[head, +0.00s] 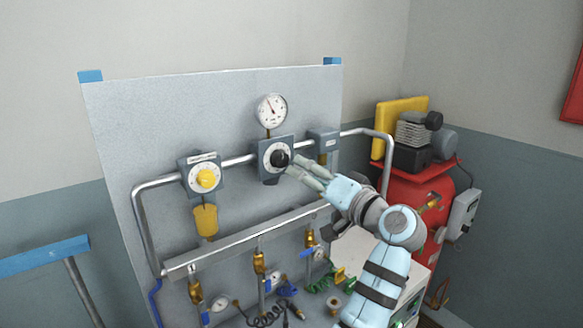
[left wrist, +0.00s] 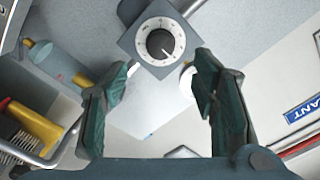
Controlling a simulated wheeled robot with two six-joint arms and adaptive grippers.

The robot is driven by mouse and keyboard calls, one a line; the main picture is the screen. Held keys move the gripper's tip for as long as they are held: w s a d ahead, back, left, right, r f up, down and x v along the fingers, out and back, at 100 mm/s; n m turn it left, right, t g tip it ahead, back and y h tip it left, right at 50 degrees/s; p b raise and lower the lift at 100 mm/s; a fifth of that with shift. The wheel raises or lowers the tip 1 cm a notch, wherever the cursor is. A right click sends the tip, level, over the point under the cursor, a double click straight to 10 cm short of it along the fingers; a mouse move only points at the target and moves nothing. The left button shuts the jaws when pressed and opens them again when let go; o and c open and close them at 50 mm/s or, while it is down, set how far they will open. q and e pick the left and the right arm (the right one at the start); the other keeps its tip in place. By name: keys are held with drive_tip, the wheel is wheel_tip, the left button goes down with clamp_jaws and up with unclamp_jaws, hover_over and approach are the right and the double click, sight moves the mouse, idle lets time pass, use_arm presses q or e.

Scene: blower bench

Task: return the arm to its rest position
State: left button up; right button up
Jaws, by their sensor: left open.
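My left arm (head: 378,285) reaches up from the lower right in the head view. My left gripper (head: 297,167) is at the grey panel, close beside the black knob (head: 279,158) of the middle dial unit. In the left wrist view the gripper (left wrist: 161,68) has its two dark green fingers wide apart with nothing between them. The black knob (left wrist: 160,44) on its white numbered dial sits just beyond the fingertips there. In the head view I cannot tell whether the fingers touch the knob. My right gripper is in neither view.
A yellow knob unit (head: 206,179) and a round gauge (head: 271,111) are on the panel (head: 130,120). Pipes and a rail (head: 245,238) with brass valves run below. A red tank (head: 415,195) with a compressor stands behind at right. Open wall space lies above.

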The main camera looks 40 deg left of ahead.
use_arm(q)
drive_tip(key=v, duration=0.3)
drive_tip(key=shift+d, duration=0.15)
